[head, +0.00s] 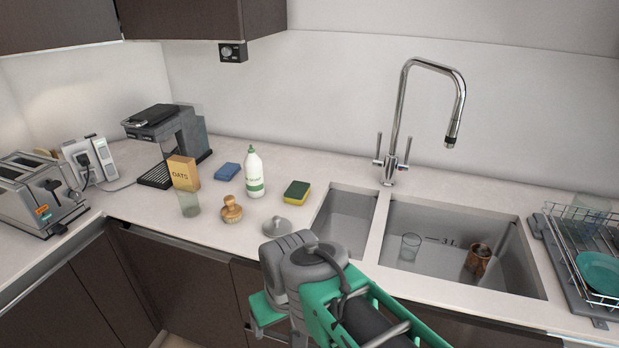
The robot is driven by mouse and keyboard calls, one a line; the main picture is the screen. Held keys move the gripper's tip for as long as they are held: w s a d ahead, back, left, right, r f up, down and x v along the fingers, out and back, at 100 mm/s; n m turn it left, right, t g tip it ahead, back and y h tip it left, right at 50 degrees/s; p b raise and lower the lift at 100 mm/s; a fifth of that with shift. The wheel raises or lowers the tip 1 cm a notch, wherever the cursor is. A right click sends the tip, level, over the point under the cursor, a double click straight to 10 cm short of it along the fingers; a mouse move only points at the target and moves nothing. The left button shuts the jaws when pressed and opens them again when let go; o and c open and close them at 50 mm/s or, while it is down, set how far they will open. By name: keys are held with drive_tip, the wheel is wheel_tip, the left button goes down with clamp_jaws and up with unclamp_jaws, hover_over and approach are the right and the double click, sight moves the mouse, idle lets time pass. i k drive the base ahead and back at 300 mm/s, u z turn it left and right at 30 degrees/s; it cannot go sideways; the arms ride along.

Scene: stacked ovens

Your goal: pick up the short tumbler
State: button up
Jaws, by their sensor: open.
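A clear glass tumbler (410,246) stands in the larger sink basin. Another clear glass (188,204) stands on the counter in front of the oats box. I cannot tell for certain which of them is the short tumbler. My gripper (270,326), with green parts, is low in front of the counter's edge, left of the sink. It is open, and I see nothing held in it. It is apart from both glasses. My grey and green arm hides part of the counter front and the near sink edge.
A copper-brown mug (478,260) is in the large basin. A tall faucet (390,163) rises behind the sink. A wooden brush (231,210), white bottle (254,174), sponge (296,191) and oats box (183,172) stand on the counter. A dish rack (567,254) is at right.

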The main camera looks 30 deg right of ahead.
sight(411, 242)
drive_tip(key=z, duration=1.55)
